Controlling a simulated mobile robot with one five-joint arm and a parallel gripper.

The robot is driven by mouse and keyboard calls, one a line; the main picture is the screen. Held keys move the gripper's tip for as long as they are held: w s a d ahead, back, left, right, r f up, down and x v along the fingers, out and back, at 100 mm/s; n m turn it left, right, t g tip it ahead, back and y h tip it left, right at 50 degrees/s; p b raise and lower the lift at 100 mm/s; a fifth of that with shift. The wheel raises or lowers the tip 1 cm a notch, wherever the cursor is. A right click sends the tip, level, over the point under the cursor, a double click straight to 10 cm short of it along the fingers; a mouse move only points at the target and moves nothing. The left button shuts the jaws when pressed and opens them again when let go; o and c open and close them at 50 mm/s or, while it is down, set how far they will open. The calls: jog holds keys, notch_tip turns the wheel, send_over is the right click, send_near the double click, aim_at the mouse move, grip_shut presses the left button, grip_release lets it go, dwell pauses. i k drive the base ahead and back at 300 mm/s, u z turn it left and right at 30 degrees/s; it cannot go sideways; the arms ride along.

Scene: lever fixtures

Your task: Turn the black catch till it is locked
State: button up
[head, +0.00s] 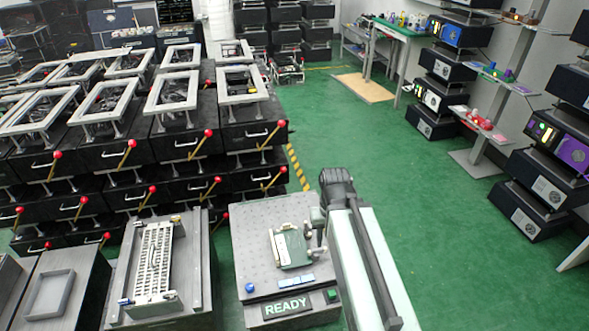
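A dark grey box fixture (258,226) stands in front of me, with a READY sign on its front. A green and grey plate-like piece (293,250) lies on its top, with a small pale part at its left edge. I cannot make out a black catch for certain; it may be too small to tell or hidden by my arm. My gripper (315,252) is at the right edge of the plate, low over the fixture top. Whether it touches anything, and whether its fingers are apart, is too small to tell.
A grey fixture with a slotted metal strip (155,260) stands to the left. Stacked black units (185,145) with red-knobbed levers fill the left side. Green floor (440,235) is open to the right, before shelves.

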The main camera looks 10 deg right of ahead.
aim_at(307, 231)
jog(key=u, duration=2.5)
jog(key=i, duration=0.6)
jog(key=z, duration=1.5)
